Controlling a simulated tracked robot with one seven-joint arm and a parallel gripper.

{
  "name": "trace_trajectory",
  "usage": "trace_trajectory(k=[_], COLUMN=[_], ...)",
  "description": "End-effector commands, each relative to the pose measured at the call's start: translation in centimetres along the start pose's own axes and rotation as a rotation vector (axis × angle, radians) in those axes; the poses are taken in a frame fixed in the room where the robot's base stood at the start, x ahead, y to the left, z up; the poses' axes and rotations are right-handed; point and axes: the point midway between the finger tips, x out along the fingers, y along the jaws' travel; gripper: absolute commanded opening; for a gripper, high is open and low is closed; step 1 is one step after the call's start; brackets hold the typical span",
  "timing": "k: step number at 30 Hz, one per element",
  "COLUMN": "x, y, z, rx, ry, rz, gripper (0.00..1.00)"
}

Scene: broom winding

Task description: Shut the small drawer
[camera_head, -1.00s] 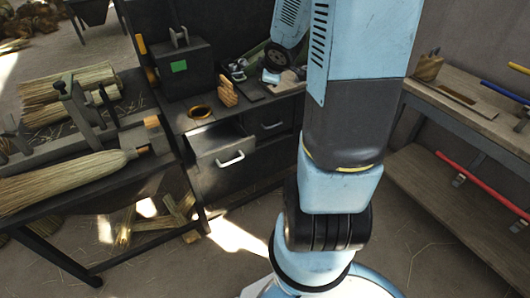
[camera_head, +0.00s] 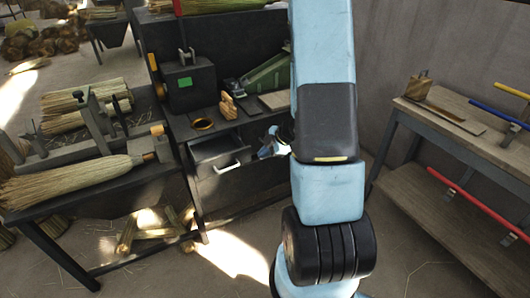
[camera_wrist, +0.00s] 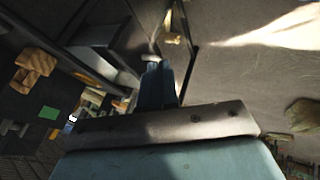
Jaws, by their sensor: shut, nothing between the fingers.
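The small drawer (camera_head: 216,148) stands open at the front of the dark bench, with a pale bar handle (camera_head: 228,168) on its front. In the wrist view a dark open box shape, likely this drawer (camera_wrist: 95,35), shows at upper left, seen sideways. My gripper (camera_head: 268,146) is just right of the open drawer, in front of the bench, apart from the handle. Its fingers are together and empty in the wrist view (camera_wrist: 158,82). My arm hides part of the bench front to the right.
A broom (camera_head: 75,180) lies on the left table. A wooden side bench (camera_head: 455,115) stands right. Floor in front is partly clear.

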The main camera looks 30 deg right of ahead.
Motion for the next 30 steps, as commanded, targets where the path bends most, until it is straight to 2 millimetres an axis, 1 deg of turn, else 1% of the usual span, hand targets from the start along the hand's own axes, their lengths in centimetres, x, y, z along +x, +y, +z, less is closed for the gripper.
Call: trace_trajectory(k=[1, 16, 18, 21, 25, 30], x=[0.7, 7.8, 8.2, 8.8, 9.2, 9.4], y=[-0.1, -0.1, 1.1, 2.3, 3.2, 3.6], z=[0.1, 0.4, 0.4, 0.4, 0.5, 0.5], rx=[0.004, 0.007, 0.004, 0.004, 0.005, 0.007], ry=[0.000, -0.003, -0.004, -0.005, -0.005, -0.005], rz=[-0.003, 0.001, 0.006, 0.006, 0.005, 0.004], gripper=[0.00, 0.00, 0.00, 0.00, 0.00, 0.00])
